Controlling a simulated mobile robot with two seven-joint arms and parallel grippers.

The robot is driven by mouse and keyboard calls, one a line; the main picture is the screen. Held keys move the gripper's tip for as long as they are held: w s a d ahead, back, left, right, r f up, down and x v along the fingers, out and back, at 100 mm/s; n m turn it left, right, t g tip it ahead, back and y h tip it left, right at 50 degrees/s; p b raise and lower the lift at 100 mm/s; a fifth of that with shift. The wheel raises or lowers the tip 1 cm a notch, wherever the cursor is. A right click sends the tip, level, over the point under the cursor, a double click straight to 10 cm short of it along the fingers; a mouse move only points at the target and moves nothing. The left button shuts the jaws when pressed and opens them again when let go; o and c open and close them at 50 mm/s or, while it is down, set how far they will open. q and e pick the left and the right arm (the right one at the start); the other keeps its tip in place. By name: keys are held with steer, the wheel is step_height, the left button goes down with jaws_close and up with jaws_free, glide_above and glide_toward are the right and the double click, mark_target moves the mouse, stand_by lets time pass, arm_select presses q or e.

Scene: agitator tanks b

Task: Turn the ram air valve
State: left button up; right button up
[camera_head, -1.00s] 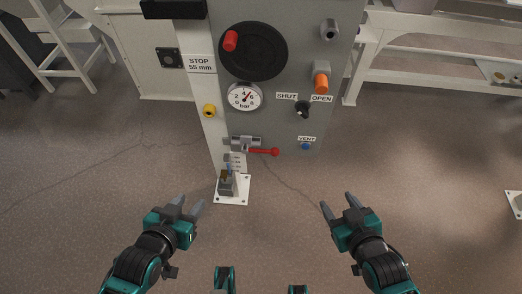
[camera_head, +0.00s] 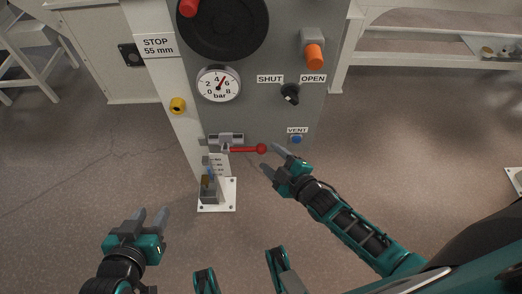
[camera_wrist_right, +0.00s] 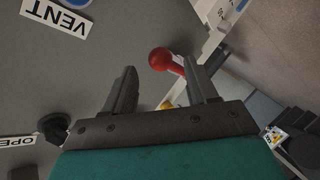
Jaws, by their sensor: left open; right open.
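The grey panel carries a silver valve body (camera_head: 224,142) with a red lever (camera_head: 246,149) pointing right, ending in a red ball. Above it is a black knob (camera_head: 290,94) below the SHUT and OPEN labels. The pictures do not say which of them is the ram air valve. My right gripper (camera_head: 269,157) is open at the lever's ball end. In the right wrist view the red ball (camera_wrist_right: 160,58) appears between the open fingertips (camera_wrist_right: 158,75); contact cannot be told. My left gripper (camera_head: 151,224) is open and empty, low at the left.
A pressure gauge (camera_head: 218,84), a blue VENT button (camera_head: 296,139), an orange knob (camera_head: 314,55) and a yellow fitting (camera_head: 177,105) are on the stand. A bracket with a scale (camera_head: 209,185) stands below the lever. The floor around is clear.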

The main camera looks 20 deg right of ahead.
mark_target(265, 152)
steer(key=b+x, duration=0.1)
steer(key=x, duration=0.3)
steer(key=shift+w+f, duration=0.15)
steer(key=shift+w, duration=0.1)
steer(key=shift+w+a+f, duration=0.1)
steer(key=shift+w+a, duration=0.15)
steer(key=shift+w, duration=0.3)
steer(key=shift+c, duration=0.4)
steer(key=shift+c, duration=0.8)
jaws_close()
